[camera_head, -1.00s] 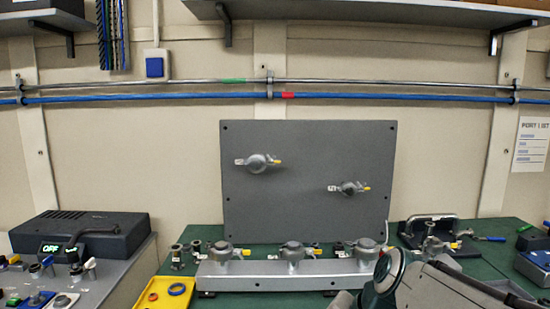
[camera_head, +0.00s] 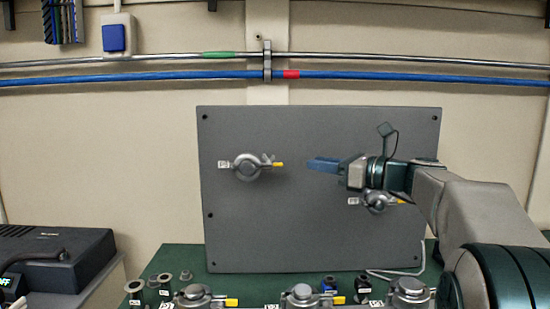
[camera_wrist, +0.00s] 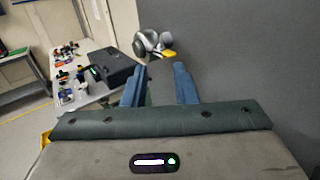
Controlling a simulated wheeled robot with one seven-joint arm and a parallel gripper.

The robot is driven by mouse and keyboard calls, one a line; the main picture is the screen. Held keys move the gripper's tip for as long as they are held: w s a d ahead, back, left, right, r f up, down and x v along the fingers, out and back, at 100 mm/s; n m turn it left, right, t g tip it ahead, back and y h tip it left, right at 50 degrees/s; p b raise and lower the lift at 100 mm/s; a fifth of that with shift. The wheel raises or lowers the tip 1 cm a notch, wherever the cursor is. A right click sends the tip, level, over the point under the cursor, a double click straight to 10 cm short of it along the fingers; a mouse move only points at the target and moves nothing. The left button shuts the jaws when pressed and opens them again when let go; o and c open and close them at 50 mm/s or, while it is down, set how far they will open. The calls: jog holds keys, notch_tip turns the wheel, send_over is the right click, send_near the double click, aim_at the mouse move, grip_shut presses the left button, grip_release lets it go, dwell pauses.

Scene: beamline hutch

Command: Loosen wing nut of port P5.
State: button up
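A grey upright panel (camera_head: 320,235) carries two clamped ports. The left port (camera_head: 246,168) has a round metal clamp, a white label on its left and a wing nut with a yellow tip (camera_head: 278,164) on its right. The right port (camera_head: 375,201) sits lower, partly behind my arm. The labels are too small to read, so I cannot tell which is P5. My gripper (camera_head: 322,165) is right of the left port, its blue fingers pointing at the yellow tip with a gap between. In the wrist view, my gripper (camera_wrist: 158,85) is open and empty, with the left port (camera_wrist: 149,42) ahead.
Several more clamped ports, including one at bottom centre (camera_head: 301,296), stand along the green bench (camera_head: 185,256) below. A dark box (camera_head: 60,255) is at the left. Blue and metal pipes (camera_head: 160,76) cross the wall above the panel. The space left of the panel is clear.

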aim_at(269, 159)
jog(key=p+x, duration=0.1)
jog(key=x, duration=1.1)
jog(key=shift+w+a, duration=0.15)
jog(key=shift+a, duration=0.1)
grip_shut()
